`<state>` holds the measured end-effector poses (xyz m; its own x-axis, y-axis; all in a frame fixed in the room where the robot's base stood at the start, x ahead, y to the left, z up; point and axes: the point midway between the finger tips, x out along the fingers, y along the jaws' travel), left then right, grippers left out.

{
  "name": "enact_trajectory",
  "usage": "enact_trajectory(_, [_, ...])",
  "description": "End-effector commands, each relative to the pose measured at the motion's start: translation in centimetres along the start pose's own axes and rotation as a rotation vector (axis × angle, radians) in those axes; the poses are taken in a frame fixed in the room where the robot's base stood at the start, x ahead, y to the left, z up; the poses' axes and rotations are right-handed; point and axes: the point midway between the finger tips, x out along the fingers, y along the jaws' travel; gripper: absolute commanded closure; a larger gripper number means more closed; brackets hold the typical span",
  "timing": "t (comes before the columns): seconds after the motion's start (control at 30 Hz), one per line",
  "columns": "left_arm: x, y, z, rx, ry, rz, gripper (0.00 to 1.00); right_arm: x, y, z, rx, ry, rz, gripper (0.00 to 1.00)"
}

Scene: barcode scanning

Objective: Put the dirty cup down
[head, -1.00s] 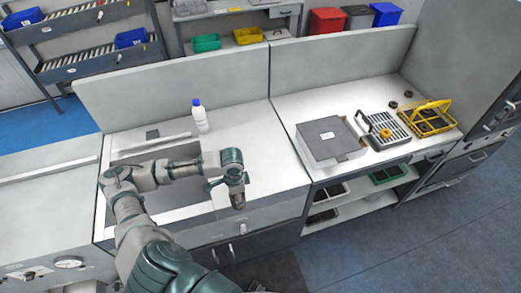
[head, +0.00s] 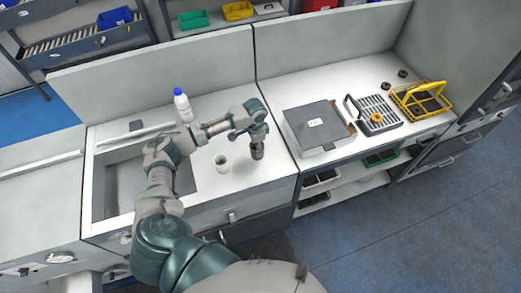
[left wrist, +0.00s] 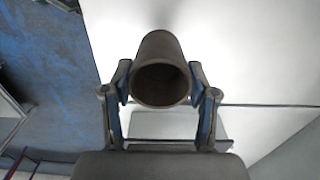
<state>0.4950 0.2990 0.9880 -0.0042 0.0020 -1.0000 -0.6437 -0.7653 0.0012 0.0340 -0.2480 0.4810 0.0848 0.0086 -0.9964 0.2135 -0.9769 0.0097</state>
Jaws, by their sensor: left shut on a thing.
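The dirty cup is a dark brown-grey cup (head: 257,151), held below my left gripper (head: 257,136) over the right part of the sink counter (head: 225,183). In the left wrist view the cup (left wrist: 158,50) fills the space between the two fingers of my left gripper (left wrist: 160,86), which is shut on it, with its round opening towards the camera. The head view does not clearly show whether the cup touches the counter. My right gripper is not in view.
The sink (head: 118,188) is to the left. A white bottle with a blue cap (head: 183,107) stands behind my forearm. On the right counter are a grey box (head: 316,127), a grey rack (head: 377,112) and a yellow basket (head: 421,99). The counter front right of the cup is bare.

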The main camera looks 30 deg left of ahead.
Motion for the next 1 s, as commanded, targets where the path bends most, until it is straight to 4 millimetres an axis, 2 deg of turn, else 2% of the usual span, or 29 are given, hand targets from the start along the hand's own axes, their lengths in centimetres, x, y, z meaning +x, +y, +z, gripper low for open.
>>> enact_trajectory(0.17, [0.7,-0.5,-0.3,-0.001,-0.002,0.001,0.79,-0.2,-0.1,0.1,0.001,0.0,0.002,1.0])
enact_trajectory(0.4, [3.7,-0.4,-0.6,0.0,-0.003,0.0,0.79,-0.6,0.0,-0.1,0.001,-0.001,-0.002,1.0])
enact_trajectory(0.8, [4.1,-0.1,-0.7,0.0,-0.005,-0.003,0.79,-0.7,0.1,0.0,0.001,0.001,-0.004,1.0])
enact_trajectory(0.83, [4.1,-0.2,-0.6,0.0,-0.004,-0.003,0.39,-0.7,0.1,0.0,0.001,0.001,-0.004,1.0])
enact_trajectory(0.9, [4.2,-0.3,-0.5,0.0,-0.003,-0.002,0.22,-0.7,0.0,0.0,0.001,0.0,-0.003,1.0])
enact_trajectory(0.93, [4.2,-0.3,-0.5,0.0,-0.003,-0.002,0.16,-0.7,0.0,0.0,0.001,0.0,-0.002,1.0])
enact_trajectory(1.0, [4.2,-0.4,-0.4,0.0,-0.002,0.0,0.16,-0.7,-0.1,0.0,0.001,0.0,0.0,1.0])
